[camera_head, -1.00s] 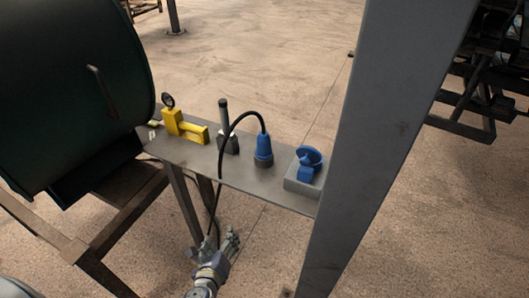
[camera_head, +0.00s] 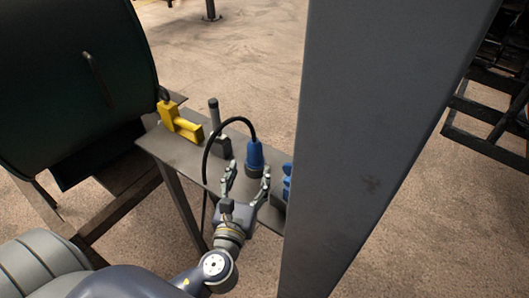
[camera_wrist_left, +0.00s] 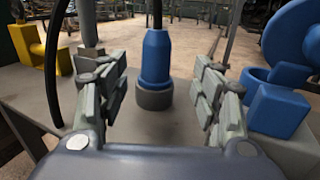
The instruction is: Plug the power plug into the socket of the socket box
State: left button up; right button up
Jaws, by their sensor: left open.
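The blue power plug (camera_head: 255,157) stands upright on the grey metal shelf, with a black cable arching from its top to the left. In the left wrist view the plug (camera_wrist_left: 156,68) is centred between the spread fingers, a little beyond their tips. My left gripper (camera_head: 247,172) is open and empty, with its fingers pointing at the plug. The blue socket (camera_head: 287,182) of the socket box is mostly hidden behind the grey post in the head view. In the left wrist view the socket box (camera_wrist_left: 280,108) is at the right, with its round blue lid raised. My right gripper is not in view.
A grey post (camera_head: 370,130) stands just right of the shelf (camera_head: 172,150). A yellow tool (camera_head: 180,122) and a dark upright tool (camera_head: 217,130) stand on the shelf left of the plug. A large dark green drum (camera_head: 75,80) is at the left.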

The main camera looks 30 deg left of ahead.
aim_at(253, 154)
pick_arm(q)
jog(key=x, duration=0.3)
jog(key=shift+w+a+r+p, duration=0.1)
jog(key=shift+a+p, duration=0.2)
jog(key=shift+a, duration=0.05)
jog(key=shift+w, duration=0.3)
jog(key=shift+w+a+r, duration=0.1)
jog(key=shift+w, duration=0.25)
jog(key=p+x, duration=0.1)
jog(key=x, duration=0.2)
jog(key=shift+w+a+r, duration=0.1)
jog(key=shift+w+r, duration=0.05)
jog(key=shift+w, duration=0.1)
jog(key=shift+w+a, duration=0.1)
jog(key=shift+w, duration=0.4)
jog(key=shift+s, duration=0.1)
grip_shut()
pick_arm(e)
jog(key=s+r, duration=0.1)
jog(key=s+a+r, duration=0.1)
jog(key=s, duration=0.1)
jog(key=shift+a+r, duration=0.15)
